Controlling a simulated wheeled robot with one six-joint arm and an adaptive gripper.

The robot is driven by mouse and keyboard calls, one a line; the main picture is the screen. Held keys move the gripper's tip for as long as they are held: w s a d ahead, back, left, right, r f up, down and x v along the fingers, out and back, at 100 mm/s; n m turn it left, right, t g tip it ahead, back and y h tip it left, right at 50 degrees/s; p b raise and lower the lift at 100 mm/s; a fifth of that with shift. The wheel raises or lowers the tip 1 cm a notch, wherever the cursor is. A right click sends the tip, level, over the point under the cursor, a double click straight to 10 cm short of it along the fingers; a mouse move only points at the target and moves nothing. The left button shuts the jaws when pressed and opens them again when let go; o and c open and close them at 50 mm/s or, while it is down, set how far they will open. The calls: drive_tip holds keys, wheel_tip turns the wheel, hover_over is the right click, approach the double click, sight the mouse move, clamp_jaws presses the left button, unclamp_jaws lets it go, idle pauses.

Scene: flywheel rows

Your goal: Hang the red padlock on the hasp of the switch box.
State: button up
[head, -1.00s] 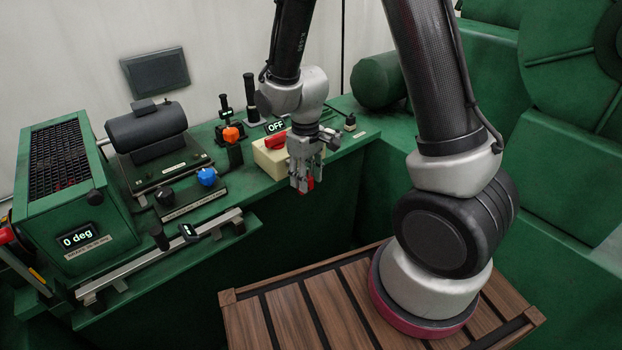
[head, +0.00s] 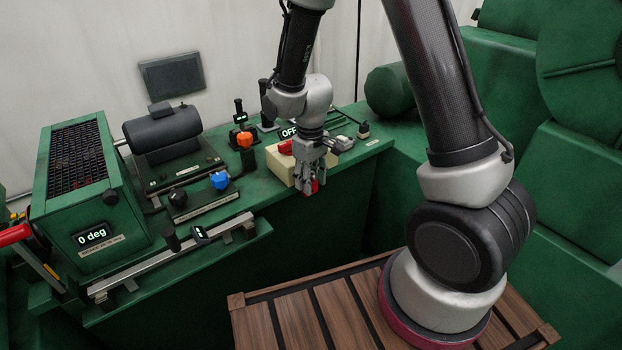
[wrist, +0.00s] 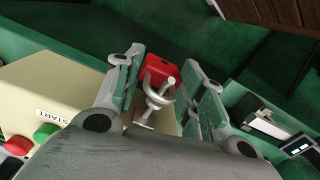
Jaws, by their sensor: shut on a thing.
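My gripper (head: 311,185) is shut on the red padlock (head: 315,187), at the front right of the cream switch box (head: 276,163). In the wrist view the padlock's red body (wrist: 158,70) sits between the fingers, with a pale metal shackle (wrist: 160,97) at its near side. A grey metal piece (wrist: 144,117) beside the shackle may be the hasp; I cannot tell whether the shackle is around it. The switch box (wrist: 60,88) fills the left of the wrist view with a START label and green and red buttons. The head view shows a red handle (head: 285,147) and an OFF display (head: 289,132).
A blue knob (head: 220,180), an orange-topped lever (head: 244,140) and a rail with a slider (head: 199,235) lie to the left on the green bench. A green cylinder (head: 388,90) stands behind right. Open space lies before the bench, above the wooden slats (head: 345,305).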

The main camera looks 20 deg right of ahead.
drive_tip(key=o, duration=1.2)
wheel_tip(320, 180, up, 12)
drive_tip(key=s+d+r+m+t, duration=0.2)
drive_tip(key=s+d+r+m, duration=0.1)
drive_tip(key=s+d+r, duration=0.4)
drive_tip(key=s+d+r+m+t, duration=0.2)
drive_tip(key=s+d+r, duration=0.6)
drive_tip(key=s, duration=0.5)
drive_tip(key=shift+r+m, duration=0.4)
drive_tip(key=shift+r, duration=0.2)
drive_tip(key=shift+s, duration=0.1)
